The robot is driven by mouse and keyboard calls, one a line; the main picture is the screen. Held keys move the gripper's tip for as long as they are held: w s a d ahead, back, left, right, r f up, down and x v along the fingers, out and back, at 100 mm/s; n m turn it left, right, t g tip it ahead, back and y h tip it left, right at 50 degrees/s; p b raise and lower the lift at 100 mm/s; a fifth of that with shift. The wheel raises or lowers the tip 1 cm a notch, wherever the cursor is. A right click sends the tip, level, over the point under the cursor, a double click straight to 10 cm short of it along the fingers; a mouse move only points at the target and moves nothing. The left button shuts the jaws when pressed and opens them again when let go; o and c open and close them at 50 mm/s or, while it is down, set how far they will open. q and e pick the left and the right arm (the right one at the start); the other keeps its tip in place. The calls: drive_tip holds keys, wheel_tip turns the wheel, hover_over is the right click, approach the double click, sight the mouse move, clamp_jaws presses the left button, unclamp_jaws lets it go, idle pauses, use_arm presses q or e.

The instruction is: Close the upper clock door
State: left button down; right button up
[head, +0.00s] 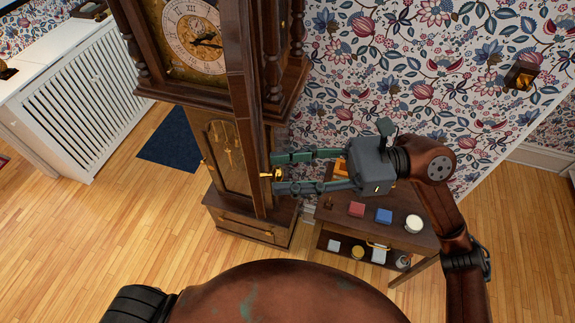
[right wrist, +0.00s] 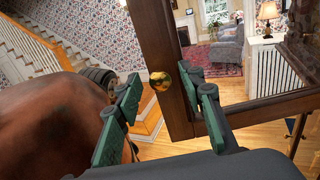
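The tall wooden clock stands at the upper middle of the head view, with its dial (head: 195,40) uncovered. Its upper door (head: 241,90) stands open, swung out toward me and seen nearly edge-on. A brass knob (head: 267,175) is on the door; in the right wrist view the knob (right wrist: 160,81) sits on the dark door frame (right wrist: 166,45). My right gripper (head: 275,173) is open, its fingers apart on either side of the knob. In the right wrist view the right finger overlaps the frame; I cannot tell whether it touches. My left gripper is out of view.
A small wooden side table (head: 420,235) with small boxes and a white jar (head: 413,224) stands below my right arm. A white radiator cover (head: 75,90) is at the left. A wall lamp (head: 521,75) is at the right. The wooden floor left of the clock is mostly clear.

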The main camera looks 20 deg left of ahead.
drive_tip(key=shift+a, duration=0.1)
drive_tip(key=shift+c, duration=0.4)
clamp_jaws()
idle(0.3)
